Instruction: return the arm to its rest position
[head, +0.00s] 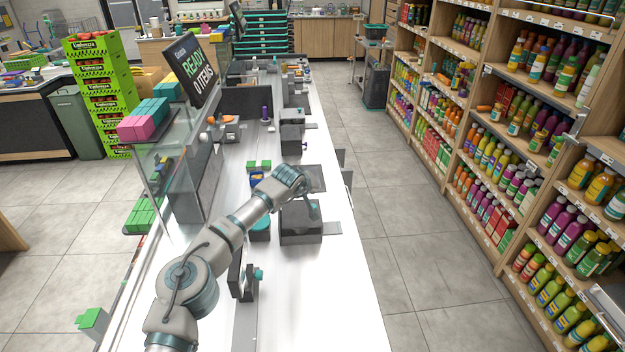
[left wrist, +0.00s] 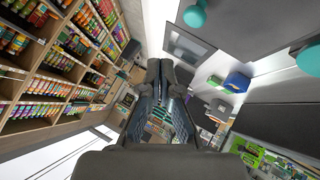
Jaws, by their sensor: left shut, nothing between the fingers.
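My left arm (head: 215,240) comes in from the lower left and reaches out over the white counter (head: 345,300). Its gripper hangs at the arm's far end, small and partly lost against the dark devices in the head view. In the left wrist view the two dark fingers of the left gripper (left wrist: 159,68) lie close together, shut with nothing between them. My right arm and gripper are not in view.
A dark device (head: 300,222) stands on the counter beneath the left hand. A glass panel with a sign (head: 195,72) and stacked pink and teal boxes (head: 140,125) are left of the arm. Shelves of bottles (head: 500,130) line the right, across a clear floor aisle (head: 400,240).

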